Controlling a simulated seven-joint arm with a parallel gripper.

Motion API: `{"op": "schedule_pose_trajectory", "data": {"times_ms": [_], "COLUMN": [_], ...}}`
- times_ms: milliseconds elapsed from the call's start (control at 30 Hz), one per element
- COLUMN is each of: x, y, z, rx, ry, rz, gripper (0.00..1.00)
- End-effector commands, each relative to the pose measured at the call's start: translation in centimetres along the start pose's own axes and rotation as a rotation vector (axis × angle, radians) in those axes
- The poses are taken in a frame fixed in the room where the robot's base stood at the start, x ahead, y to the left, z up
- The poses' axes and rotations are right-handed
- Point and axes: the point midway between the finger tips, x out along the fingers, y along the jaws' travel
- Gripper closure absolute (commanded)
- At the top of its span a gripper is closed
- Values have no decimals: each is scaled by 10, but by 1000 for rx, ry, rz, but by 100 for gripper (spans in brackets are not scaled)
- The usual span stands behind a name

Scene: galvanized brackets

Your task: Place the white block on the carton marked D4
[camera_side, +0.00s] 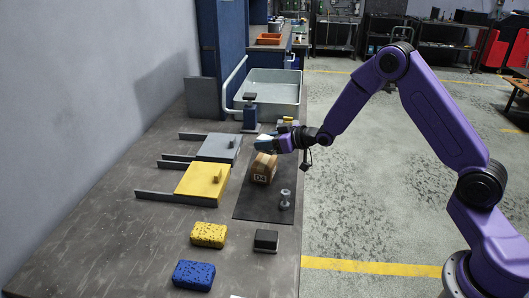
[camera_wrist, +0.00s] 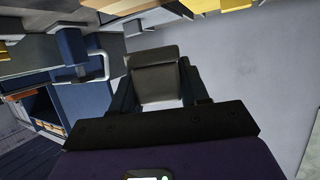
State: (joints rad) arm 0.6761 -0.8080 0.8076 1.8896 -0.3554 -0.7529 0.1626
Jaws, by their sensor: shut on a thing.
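My gripper (camera_side: 267,140) is shut on the white block (camera_side: 262,146), which looks pale blue-white in the side view. In the wrist view the block (camera_wrist: 156,78) looks shaded grey between the two dark fingers. The brown carton (camera_side: 263,169) stands on a dark mat, with a small mark on its front that looks like D4. My gripper and the block are right over the carton's top, at its back edge in the picture. I cannot tell whether the block touches the carton.
A metal bolt-like part (camera_side: 285,198) stands on the dark mat (camera_side: 257,206) in front of the carton. Yellow (camera_side: 198,185) and grey (camera_side: 217,147) slide plates lie left. A grey bin (camera_side: 272,87) and a blue post (camera_side: 250,115) stand behind. Sponges and a black block lie in front.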

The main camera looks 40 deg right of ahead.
Motion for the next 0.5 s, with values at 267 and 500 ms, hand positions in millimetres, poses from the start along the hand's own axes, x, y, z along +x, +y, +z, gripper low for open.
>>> {"op": "schedule_pose_trajectory", "data": {"times_ms": [267,500], "x": [17,27], "y": [4,4], "z": [10,35], "rx": [0,0], "ry": [0,0], "rz": [0,0], "gripper": [86,86]}}
